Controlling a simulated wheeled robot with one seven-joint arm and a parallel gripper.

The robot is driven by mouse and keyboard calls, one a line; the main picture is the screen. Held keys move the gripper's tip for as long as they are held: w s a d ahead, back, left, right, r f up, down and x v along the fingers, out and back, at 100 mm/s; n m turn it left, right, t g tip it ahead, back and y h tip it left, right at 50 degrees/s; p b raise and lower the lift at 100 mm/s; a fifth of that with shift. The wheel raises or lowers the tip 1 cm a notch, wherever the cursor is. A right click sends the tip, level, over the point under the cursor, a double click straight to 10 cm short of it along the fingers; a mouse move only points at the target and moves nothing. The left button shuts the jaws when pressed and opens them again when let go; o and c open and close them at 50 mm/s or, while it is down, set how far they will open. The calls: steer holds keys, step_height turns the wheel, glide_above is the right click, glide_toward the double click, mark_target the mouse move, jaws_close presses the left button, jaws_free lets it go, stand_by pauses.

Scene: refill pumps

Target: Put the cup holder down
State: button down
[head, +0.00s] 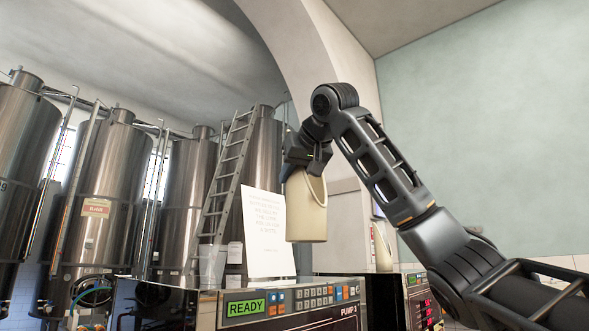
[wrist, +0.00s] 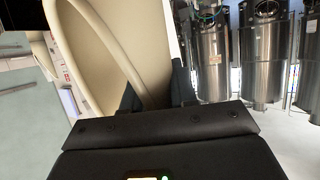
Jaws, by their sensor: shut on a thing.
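The cup holder (head: 306,212) is a cream, open-topped container with a slanted rim. It hangs roughly upright in the air above the pump tops in the head view. My gripper (head: 308,168) is shut on its upper part. In the wrist view the cup holder (wrist: 104,45) fills the upper left, its curved rim close to the camera. The gripper fingers (wrist: 157,92) are at its wall, and their contact is partly hidden.
Pump 3 (head: 300,315) shows a green READY display below the cup holder. A paper sign (head: 266,230) and a clear cup (head: 212,265) stand on or behind it. Another cream holder (head: 382,247) is at right. Steel tanks (head: 105,190) and a ladder (head: 228,175) stand behind.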

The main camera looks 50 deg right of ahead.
steer(key=shift+s+a+f, duration=0.2)
steer(key=shift+s+f, duration=0.1)
steer(key=shift+f, duration=0.25)
steer(key=s+a+f+n+y, duration=0.1)
steer(key=s+a+f, duration=0.3)
steer(key=f, duration=2.4)
steer(key=s+a+f+n+y, duration=0.2)
steer(key=a+f, duration=1.2)
steer(key=f, duration=1.4)
steer(key=s+a+f+n+t+y, duration=0.1)
steer(key=s+a+f, duration=0.5)
steer(key=f, duration=2.2)
steer(key=a+y, duration=0.1)
steer(key=a, duration=0.1)
steer(key=shift+a+f+n, duration=0.3)
steer(key=shift+a+f, duration=0.05)
steer(key=shift+a, duration=0.05)
steer(key=shift+w+d, duration=0.1)
